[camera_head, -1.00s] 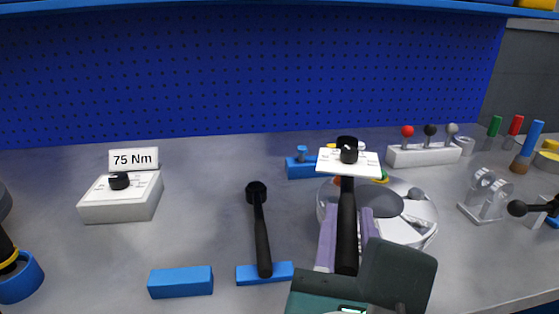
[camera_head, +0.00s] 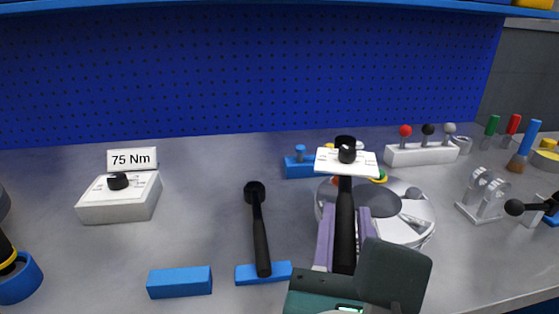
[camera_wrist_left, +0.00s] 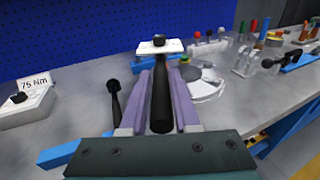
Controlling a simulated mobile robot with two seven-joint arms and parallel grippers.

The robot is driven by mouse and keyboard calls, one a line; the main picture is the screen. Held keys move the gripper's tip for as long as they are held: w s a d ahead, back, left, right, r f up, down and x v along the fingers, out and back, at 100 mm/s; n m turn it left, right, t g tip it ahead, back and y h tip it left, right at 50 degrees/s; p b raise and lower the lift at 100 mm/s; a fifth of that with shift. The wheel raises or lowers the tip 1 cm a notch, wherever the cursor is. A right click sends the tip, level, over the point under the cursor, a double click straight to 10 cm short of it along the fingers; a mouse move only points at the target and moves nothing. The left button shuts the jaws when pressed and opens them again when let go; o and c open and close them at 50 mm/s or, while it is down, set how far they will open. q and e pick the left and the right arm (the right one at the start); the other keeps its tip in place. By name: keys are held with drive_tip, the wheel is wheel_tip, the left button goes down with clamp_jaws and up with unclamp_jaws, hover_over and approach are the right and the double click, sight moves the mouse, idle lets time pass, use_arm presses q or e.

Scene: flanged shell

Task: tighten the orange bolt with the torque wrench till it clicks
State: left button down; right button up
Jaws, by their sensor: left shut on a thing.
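My left gripper (camera_head: 345,225), with purple fingers, is shut around the black handle of a wrench (camera_head: 344,235). The handle points away from me, and its black head reaches over the round grey-white flanged shell (camera_head: 424,222). A white plate (camera_head: 367,165) with a black knob shows at the wrench's far end. In the left wrist view the wrench handle (camera_wrist_left: 162,105) lies between both fingers. I cannot tell whether the head touches a bolt. My right gripper is out of view.
A white box with a knob and a "75 Nm" sign (camera_head: 132,159) stands at left. A second black tool (camera_head: 260,235) rests on a blue block. Another blue block (camera_head: 180,282) lies beside it. A white rack with ball-topped levers (camera_head: 420,153) and a clear-ringed stand (camera_head: 482,195) are at right.

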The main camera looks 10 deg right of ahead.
use_arm(q)
drive_tip(key=shift+f+b, duration=1.15)
drive_tip(key=shift+b, duration=0.1)
drive_tip(key=shift+w+a, duration=0.1)
idle(0.4)
drive_tip(key=w+a+m+g+h, duration=0.3)
drive_tip(key=a+m+h, duration=0.1)
drive_tip(key=a+h, duration=0.1)
drive_tip(key=shift+w+a+f+b, duration=0.2)
drive_tip(key=shift+w+a+b, duration=0.2)
drive_tip(key=shift+a, duration=0.45)
idle(1.7)
drive_tip(key=shift+r, duration=0.15)
idle(0.4)
